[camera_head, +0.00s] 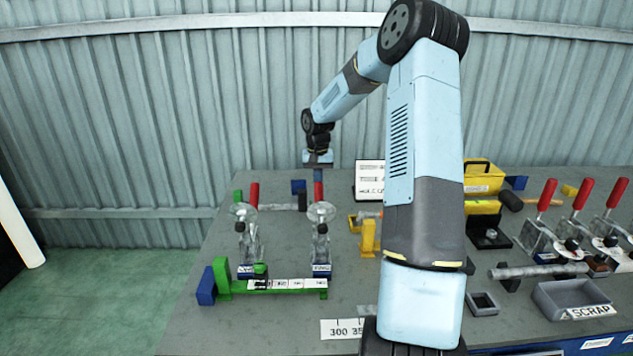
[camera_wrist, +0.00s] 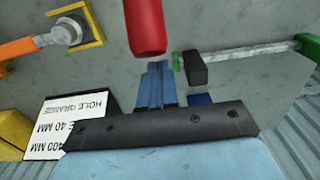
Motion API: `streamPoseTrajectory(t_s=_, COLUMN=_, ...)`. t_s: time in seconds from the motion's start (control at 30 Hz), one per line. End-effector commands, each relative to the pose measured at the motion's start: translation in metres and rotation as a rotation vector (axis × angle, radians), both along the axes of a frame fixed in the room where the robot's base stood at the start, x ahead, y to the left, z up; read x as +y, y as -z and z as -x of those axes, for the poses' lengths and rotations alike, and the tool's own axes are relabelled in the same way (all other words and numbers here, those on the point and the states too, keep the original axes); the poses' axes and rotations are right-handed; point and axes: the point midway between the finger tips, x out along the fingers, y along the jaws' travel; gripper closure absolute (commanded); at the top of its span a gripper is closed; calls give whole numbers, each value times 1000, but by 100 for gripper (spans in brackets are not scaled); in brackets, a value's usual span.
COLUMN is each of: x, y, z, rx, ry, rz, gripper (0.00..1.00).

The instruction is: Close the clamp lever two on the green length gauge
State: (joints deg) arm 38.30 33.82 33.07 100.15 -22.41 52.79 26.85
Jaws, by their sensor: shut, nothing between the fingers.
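The green length gauge (camera_head: 221,278) lies at the front left of the bench, with a white-labelled bar (camera_head: 290,284) running right. Two toggle clamps with red levers stand behind it: the left clamp (camera_head: 250,245) and the right clamp (camera_head: 321,245). Both levers, left (camera_head: 254,195) and right (camera_head: 318,192), point up. My gripper (camera_head: 318,174) is just above and behind the right lever's top in the head view. In the wrist view, the shut, empty blue fingers (camera_wrist: 156,84) are close to a red lever grip (camera_wrist: 146,25). I cannot tell whether they touch it.
A grey rod (camera_head: 280,207) with a green end lies behind the clamps. A white sign (camera_head: 369,180) and yellow blocks (camera_head: 368,237) stand to the right. More red-levered clamps (camera_head: 580,193) and a grey scrap tray (camera_head: 575,300) are at the far right. My arm hides the bench middle.

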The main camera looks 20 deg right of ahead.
Motion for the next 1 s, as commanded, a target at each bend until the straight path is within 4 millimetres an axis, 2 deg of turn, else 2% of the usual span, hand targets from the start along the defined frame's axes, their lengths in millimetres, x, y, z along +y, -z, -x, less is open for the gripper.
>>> streamPoseTrajectory(t_s=1.0, x=11, y=-4, z=27, rx=9, ry=-1, rz=-2, gripper=100)
